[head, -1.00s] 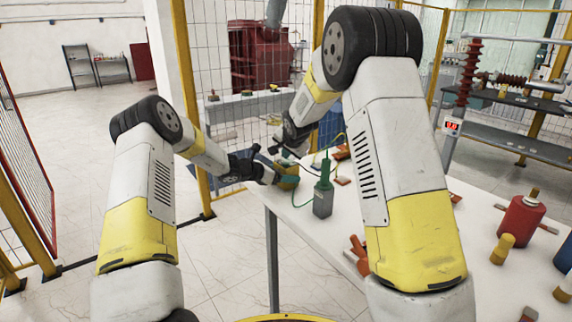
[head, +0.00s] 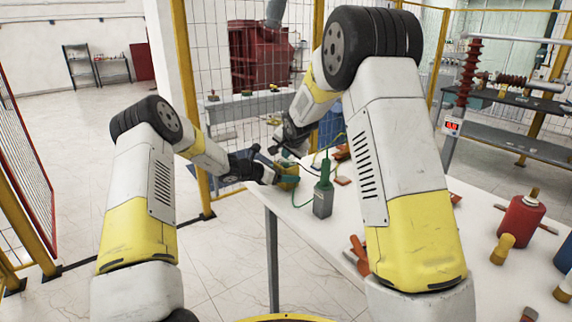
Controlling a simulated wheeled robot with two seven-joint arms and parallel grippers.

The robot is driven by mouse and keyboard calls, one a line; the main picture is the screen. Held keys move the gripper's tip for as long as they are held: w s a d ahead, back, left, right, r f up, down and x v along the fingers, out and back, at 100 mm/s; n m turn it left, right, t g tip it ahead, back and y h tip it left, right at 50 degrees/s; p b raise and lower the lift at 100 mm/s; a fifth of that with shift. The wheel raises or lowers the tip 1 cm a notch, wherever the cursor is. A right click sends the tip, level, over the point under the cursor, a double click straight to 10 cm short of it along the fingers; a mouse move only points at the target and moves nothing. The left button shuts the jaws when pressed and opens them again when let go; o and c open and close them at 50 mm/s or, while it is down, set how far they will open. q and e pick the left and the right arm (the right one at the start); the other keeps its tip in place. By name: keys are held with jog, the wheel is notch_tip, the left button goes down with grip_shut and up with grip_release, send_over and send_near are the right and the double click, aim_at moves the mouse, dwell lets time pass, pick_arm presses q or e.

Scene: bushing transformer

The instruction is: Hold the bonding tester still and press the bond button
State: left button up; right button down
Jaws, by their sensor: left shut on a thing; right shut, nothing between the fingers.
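The bonding tester appears to be the small yellow and green box (head: 288,180) at the far left end of the white table. My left gripper (head: 272,176) reaches it from the left and is shut on its side. My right gripper (head: 286,150) is shut and empty, just above the box, with its tips pointing down toward the box's top. Whether the tips touch it I cannot tell. The bond button is too small or hidden to make out.
A grey-green device (head: 323,200) with a green cable stands right of the box on the white table (head: 330,240). My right arm hides the table's middle.

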aim_at(287, 164)
dwell(0.4)
jog(key=shift+f, duration=0.4)
jog(key=shift+f, duration=0.45)
dwell(0.7)
jog(key=shift+r, duration=0.85)
jog(key=shift+r, duration=2.55)
pick_arm(q)
jog(key=o, duration=2)
